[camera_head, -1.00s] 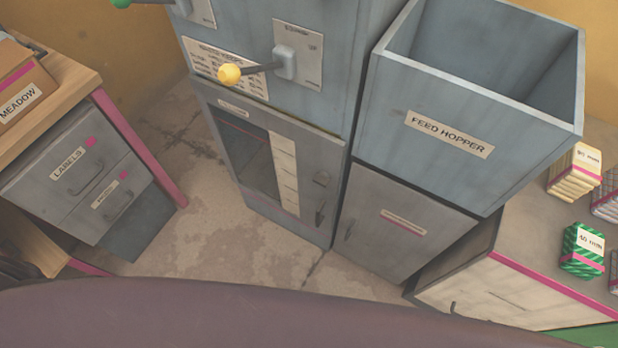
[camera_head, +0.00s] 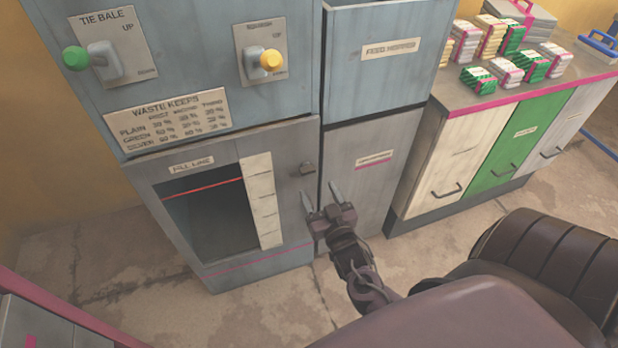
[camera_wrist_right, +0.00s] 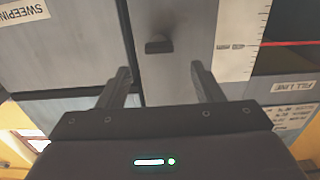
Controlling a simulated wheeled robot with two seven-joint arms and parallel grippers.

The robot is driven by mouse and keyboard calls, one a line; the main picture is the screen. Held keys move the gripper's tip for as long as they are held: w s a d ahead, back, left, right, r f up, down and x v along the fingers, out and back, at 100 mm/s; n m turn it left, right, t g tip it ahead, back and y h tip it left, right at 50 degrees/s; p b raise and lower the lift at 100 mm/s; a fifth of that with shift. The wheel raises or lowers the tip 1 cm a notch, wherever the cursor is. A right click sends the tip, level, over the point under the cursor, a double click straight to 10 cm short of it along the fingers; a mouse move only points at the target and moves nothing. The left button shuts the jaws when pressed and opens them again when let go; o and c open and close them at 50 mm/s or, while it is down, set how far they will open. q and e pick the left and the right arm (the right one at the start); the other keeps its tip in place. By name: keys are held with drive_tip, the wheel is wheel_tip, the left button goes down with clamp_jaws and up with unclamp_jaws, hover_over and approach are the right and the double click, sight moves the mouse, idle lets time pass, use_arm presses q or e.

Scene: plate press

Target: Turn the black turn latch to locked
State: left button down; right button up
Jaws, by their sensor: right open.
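The small black turn latch (camera_head: 307,169) sits on the grey lower door of the press, right of the fill-line scale. In the right wrist view the latch (camera_wrist_right: 158,46) shows as a short dark bar lying crosswise, just beyond the fingertips and between their lines. My right gripper (camera_head: 320,195) is open and empty, just below and slightly right of the latch in the head view, not visibly touching it. The wrist view shows its fingers (camera_wrist_right: 160,72) apart. I cannot read a locked mark by the latch. My left gripper is not in view.
Levers with green (camera_head: 75,58) and yellow (camera_head: 270,60) knobs stick out above the door. The feed hopper cabinet (camera_head: 385,75) stands right of the press. Farther right, a counter (camera_head: 455,103) holds several small bales. Floor in front of the press is clear.

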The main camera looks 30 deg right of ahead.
sight(309, 173)
drive_tip(key=x, duration=0.7)
drive_tip(key=shift+w+f, duration=0.1)
drive_tip(key=shift+w, duration=0.05)
drive_tip(key=shift+c, duration=0.3)
drive_tip(key=c, duration=0.9)
